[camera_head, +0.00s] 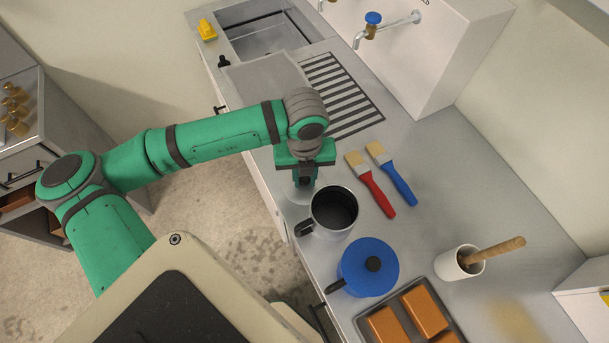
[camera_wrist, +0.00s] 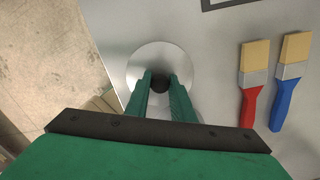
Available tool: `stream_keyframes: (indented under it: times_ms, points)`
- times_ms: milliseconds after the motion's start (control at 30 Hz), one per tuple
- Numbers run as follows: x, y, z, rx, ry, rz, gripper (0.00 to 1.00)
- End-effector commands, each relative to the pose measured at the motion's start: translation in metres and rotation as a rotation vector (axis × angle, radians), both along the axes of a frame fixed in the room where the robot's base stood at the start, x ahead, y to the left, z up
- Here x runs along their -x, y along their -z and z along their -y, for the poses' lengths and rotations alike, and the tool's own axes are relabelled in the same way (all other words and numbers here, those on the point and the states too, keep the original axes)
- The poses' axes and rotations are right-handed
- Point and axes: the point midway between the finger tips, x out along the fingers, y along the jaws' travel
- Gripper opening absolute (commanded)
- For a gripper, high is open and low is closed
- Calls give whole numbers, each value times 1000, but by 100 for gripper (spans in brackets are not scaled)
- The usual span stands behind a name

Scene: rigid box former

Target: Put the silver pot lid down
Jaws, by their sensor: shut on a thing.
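The silver pot lid (camera_wrist: 180,58) is a round metal disc with a dark knob (camera_wrist: 160,84) at its middle. In the wrist view my gripper (camera_wrist: 160,82) is shut on that knob, one finger on each side. In the head view my gripper (camera_head: 305,184) points down near the counter's front edge, and a sliver of the lid (camera_head: 296,194) shows under it. The lid is just behind an open silver pot (camera_head: 334,208) with a dark inside. I cannot tell whether the lid touches the counter or hangs just above it.
A red brush (camera_head: 371,185) and a blue brush (camera_head: 392,173) lie to the right. A blue lidded pot (camera_head: 368,266), a white cup (camera_head: 459,262) and a tray (camera_head: 455,322) of orange blocks stand nearer. A striped drainer (camera_head: 340,92) lies behind. Counter (camera_head: 450,170) right of the brushes is clear.

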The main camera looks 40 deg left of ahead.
Motion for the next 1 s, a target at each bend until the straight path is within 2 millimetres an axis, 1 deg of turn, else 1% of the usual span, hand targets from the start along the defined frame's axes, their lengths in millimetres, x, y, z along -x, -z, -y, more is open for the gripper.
stream_keyframes:
  times_ms: [300, 333, 367, 400, 667, 767, 867, 1000]
  points:
    - [0, 3, 0, 1, 1, -1, 0]
    - [0, 3, 0, 0, 0, 0, 29]
    - [0, 3, 0, 0, 0, 0, 36]
    - [0, 3, 0, 0, 0, 0, 41]
    - [0, 3, 0, 0, -1, 0, 41]
    - [0, -1, 0, -1, 0, 0, 41]
    - [0, -12, -1, -1, -1, 1, 41]
    - [0, -37, -1, -4, 0, 2, 41]
